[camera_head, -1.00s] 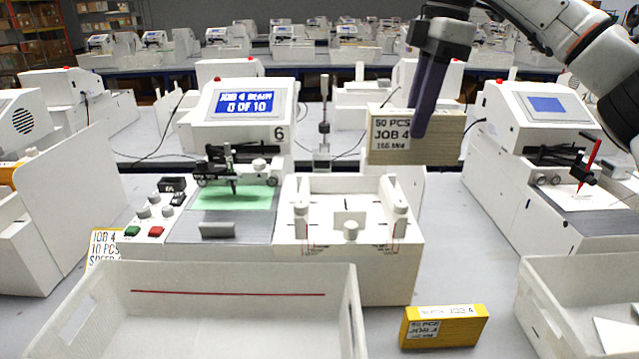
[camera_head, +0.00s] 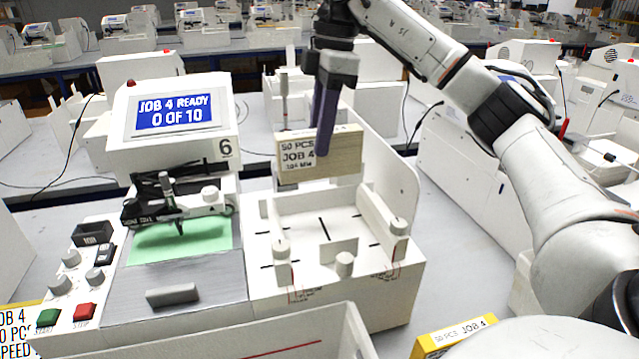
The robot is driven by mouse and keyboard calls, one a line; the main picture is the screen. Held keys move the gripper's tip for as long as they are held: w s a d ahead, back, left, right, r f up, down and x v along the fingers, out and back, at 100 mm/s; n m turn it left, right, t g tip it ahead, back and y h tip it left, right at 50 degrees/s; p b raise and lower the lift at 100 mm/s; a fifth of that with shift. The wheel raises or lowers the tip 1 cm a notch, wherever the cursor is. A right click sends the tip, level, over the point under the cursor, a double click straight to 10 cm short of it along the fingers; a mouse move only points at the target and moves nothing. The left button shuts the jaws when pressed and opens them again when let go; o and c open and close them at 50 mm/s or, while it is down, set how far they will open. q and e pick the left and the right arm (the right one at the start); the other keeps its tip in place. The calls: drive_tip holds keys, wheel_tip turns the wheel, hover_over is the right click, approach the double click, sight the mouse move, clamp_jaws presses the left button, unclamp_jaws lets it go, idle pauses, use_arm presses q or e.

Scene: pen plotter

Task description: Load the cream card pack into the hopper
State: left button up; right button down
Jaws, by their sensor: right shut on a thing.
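The cream card pack (camera_head: 344,156) is held upright by my right gripper (camera_head: 323,140), with its white "50 PCS JOB 4" label facing me. The right gripper is shut on it, with its dark fingers over the pack's front face. The pack is above the back part of the hopper (camera_head: 262,230), the white open tray with posts and a slot on the right half of plotter 6. I cannot tell whether the pack's bottom touches anything. My left gripper is not in view.
The plotter screen (camera_head: 178,111) reads "JOB 4 READY 0 OF 10". A green card (camera_head: 180,241) lies under the pen carriage. A white bin (camera_head: 340,335) stands in front. A yellow pack (camera_head: 452,335) lies at the lower right, partly hidden by my arm.

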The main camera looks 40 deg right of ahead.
sight(320, 168)
wheel_tip(320, 168, down, 6)
drive_tip(key=shift+f+b, duration=0.1)
drive_tip(key=shift+b, duration=1)
drive_tip(key=shift+f, duration=2.05)
drive_tip(key=shift+f+b, duration=0.1)
drive_tip(key=shift+b, duration=0.2)
drive_tip(key=c, duration=1.5)
unclamp_jaws()
drive_tip(key=shift+o, duration=0.2)
